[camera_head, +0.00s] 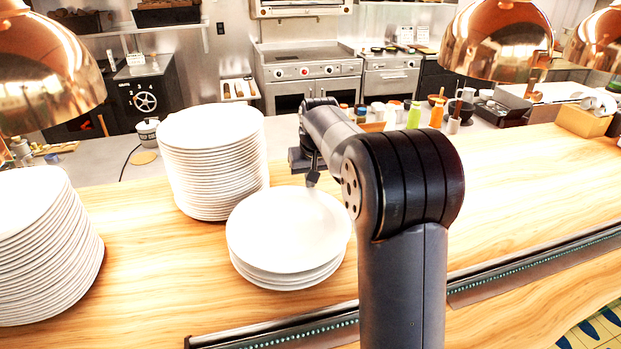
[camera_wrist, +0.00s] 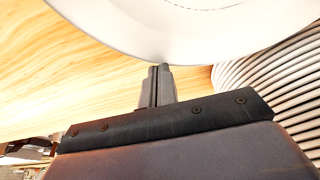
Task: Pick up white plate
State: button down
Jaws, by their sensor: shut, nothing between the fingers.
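A low stack of a few white plates (camera_head: 285,238) sits on the wooden counter, in front of and to the right of a tall plate stack. My gripper (camera_head: 312,180) is at the far edge of this low stack, partly hidden behind my arm. In the wrist view a white plate rim (camera_wrist: 170,35) crosses the top, and my gripper's fingers (camera_wrist: 160,72) point at it from below. The fingers are together with nothing between them. I cannot tell whether the fingertips touch the rim.
A tall plate stack (camera_head: 213,165) stands close beside the gripper, also at right in the wrist view (camera_wrist: 280,85). Another tall stack (camera_head: 42,248) is at far left. Copper lamps (camera_head: 497,40) hang overhead. Bottles and cups (camera_head: 413,115) stand behind. The counter at right (camera_head: 520,190) is clear.

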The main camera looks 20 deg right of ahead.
aim_at(315, 198)
jog(key=shift+s+b, duration=0.85)
jog(key=shift+s, duration=1.75)
